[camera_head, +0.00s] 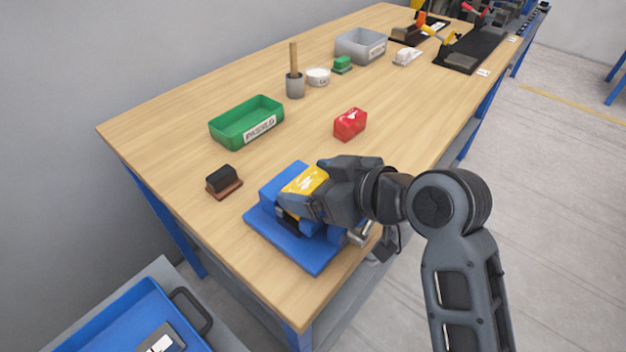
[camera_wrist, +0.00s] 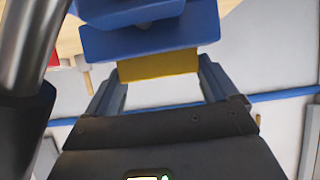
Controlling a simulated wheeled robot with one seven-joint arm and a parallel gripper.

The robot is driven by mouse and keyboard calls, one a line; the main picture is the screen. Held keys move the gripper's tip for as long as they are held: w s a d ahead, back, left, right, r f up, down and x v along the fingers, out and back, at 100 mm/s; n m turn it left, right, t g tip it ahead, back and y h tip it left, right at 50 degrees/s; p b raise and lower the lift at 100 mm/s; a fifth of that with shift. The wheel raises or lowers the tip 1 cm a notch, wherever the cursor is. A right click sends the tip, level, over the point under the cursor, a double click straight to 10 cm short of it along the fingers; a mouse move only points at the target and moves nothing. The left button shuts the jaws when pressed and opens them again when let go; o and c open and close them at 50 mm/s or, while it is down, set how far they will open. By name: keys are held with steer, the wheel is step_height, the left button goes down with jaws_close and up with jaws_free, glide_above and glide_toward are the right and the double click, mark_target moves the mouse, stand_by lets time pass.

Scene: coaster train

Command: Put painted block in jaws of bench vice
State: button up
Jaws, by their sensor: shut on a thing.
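The painted block (camera_head: 304,180) is yellow with pale marks on top. It is at the blue bench vice (camera_head: 284,241), near the table's front edge. My gripper (camera_head: 303,197) is shut on the block, reaching in from the right above the vice. In the wrist view the block (camera_wrist: 158,65) shows as a yellow strip between my two fingers (camera_wrist: 158,88). Blue vice parts (camera_wrist: 150,40) lie just beyond it and hide the rest. I cannot tell how deep the block sits between the jaws or whether the jaws touch it.
A black-and-brown brush-like object (camera_head: 224,182) lies left of the vice. A red block (camera_head: 350,124) and a green tray (camera_head: 222,131) stand behind. Farther back are a grey pot (camera_head: 295,88), a white tub (camera_head: 318,77) and a grey bin (camera_head: 345,46). The middle of the wooden table is mostly clear.

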steer(key=o, duration=1.1)
steer(key=shift+f, duration=0.15)
steer(key=shift+r, duration=0.25)
steer(key=v, duration=1.2)
steer(key=shift+b, duration=0.35)
steer(key=shift+d+f, duration=0.1)
